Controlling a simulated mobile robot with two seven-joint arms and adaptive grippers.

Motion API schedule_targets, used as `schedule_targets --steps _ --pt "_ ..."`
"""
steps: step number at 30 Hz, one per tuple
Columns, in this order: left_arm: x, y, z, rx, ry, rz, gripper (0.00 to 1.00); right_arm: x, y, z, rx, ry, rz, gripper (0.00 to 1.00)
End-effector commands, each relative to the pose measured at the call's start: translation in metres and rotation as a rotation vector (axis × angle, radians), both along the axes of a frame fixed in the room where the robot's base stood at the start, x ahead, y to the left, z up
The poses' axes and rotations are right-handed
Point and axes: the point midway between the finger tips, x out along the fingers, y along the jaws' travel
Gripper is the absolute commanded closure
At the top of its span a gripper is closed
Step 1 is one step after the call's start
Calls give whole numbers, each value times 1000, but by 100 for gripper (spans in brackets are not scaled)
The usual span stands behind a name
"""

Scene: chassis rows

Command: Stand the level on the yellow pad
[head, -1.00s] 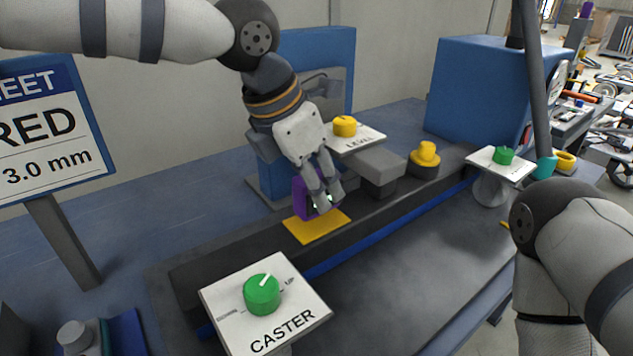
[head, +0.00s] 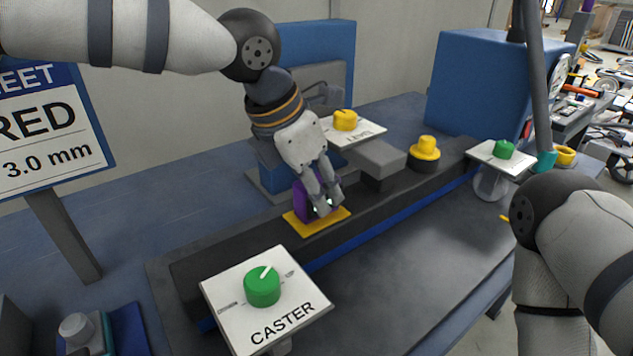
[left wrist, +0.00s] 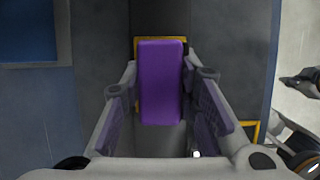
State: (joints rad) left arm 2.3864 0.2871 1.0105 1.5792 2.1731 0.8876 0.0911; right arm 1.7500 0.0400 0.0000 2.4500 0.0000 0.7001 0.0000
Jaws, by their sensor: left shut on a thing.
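The level is a purple block (head: 303,201), upright over the yellow pad (head: 330,225) on the dark rail. My left gripper (head: 325,205) is shut on it from above, and the fingers hide part of it. The level's foot appears to be at the pad's surface; I cannot tell if it touches. In the left wrist view, the purple level (left wrist: 161,80) stands between the two fingers, with the yellow pad's edge (left wrist: 150,41) showing around its far end. My right gripper is out of view; only the right arm shows.
A plate with a yellow knob (head: 345,120) and a grey block (head: 375,160) stand just behind and right of the gripper. A yellow button (head: 425,148) is farther along the rail. The CASTER plate (head: 225,305) with a green knob is in front.

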Motion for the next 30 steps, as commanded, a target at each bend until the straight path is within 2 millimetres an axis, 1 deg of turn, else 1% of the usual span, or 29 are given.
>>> schedule_targets --steps 10,21,22,23,24,25,30 --pt "0 0 0 -1 -1 0 100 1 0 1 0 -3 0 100" --pt "0 0 -5 -1 1 1 100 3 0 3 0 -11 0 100" --pt "0 0 -6 -1 1 1 70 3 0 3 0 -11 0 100" --pt "0 0 -6 0 2 1 63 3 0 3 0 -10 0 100" --pt "0 0 -6 0 2 1 54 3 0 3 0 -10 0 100" --pt "0 0 -6 0 2 1 49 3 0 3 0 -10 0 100" --pt "0 0 -5 -1 1 1 49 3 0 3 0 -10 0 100"
